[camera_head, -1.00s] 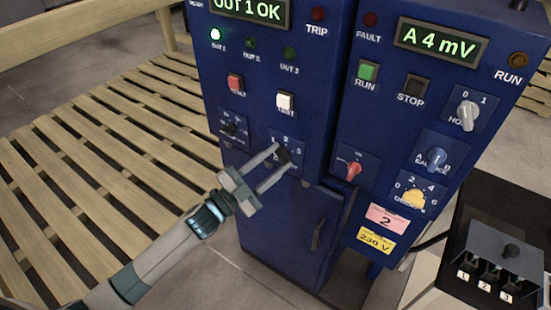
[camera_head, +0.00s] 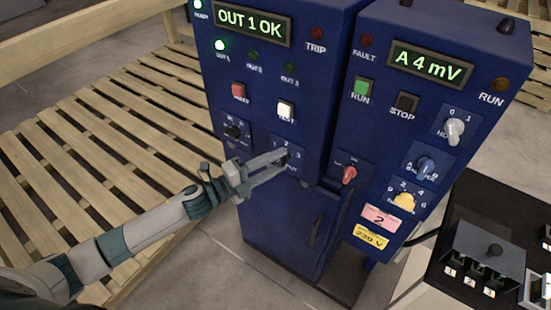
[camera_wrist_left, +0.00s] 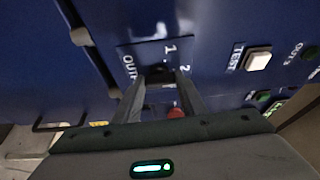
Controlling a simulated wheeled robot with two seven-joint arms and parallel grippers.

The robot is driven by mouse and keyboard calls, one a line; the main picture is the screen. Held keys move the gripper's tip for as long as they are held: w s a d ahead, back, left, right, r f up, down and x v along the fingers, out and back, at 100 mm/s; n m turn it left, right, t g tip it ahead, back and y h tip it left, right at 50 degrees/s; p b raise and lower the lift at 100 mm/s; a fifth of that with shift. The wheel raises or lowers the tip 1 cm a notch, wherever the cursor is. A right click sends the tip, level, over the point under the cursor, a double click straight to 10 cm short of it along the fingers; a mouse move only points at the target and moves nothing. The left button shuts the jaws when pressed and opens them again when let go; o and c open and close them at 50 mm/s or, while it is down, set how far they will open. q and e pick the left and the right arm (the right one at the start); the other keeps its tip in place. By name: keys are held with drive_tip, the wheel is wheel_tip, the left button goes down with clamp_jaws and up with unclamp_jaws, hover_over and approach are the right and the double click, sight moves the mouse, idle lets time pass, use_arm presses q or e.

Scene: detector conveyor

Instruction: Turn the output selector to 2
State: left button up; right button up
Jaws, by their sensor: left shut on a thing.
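The output selector (camera_head: 287,154) is a dark knob on a plate marked 1, 2, 3, low on the left blue cabinet. My left gripper (camera_head: 286,157) reaches it from the lower left and is shut on it. The fingers mostly hide the knob, so I cannot tell its pointer's position. In the left wrist view the dark knob (camera_wrist_left: 160,76) sits between the two fingertips (camera_wrist_left: 158,80), under the numerals 1 and 2. The display (camera_head: 252,27) reads OUT 1 OK, and the OUT 1 lamp (camera_head: 220,45) is lit green. My right gripper is not in view.
A red button (camera_head: 238,90), a white button (camera_head: 285,110) and another dark knob (camera_head: 232,131) are near the selector. The right cabinet has a red knob (camera_head: 349,175) and display A 4 mV (camera_head: 431,63). A wooden pallet (camera_head: 120,130) lies left.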

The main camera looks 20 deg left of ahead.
use_arm(q)
drive_tip(key=shift+f, duration=0.1)
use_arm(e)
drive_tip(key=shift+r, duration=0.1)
use_arm(q)
drive_tip(key=o, duration=1.1)
drive_tip(key=shift+c, duration=0.2)
drive_tip(key=shift+s, duration=0.1)
drive_tip(key=b+v, duration=0.6)
drive_tip(key=v, duration=1.1)
drive_tip(key=shift+a, duration=0.2)
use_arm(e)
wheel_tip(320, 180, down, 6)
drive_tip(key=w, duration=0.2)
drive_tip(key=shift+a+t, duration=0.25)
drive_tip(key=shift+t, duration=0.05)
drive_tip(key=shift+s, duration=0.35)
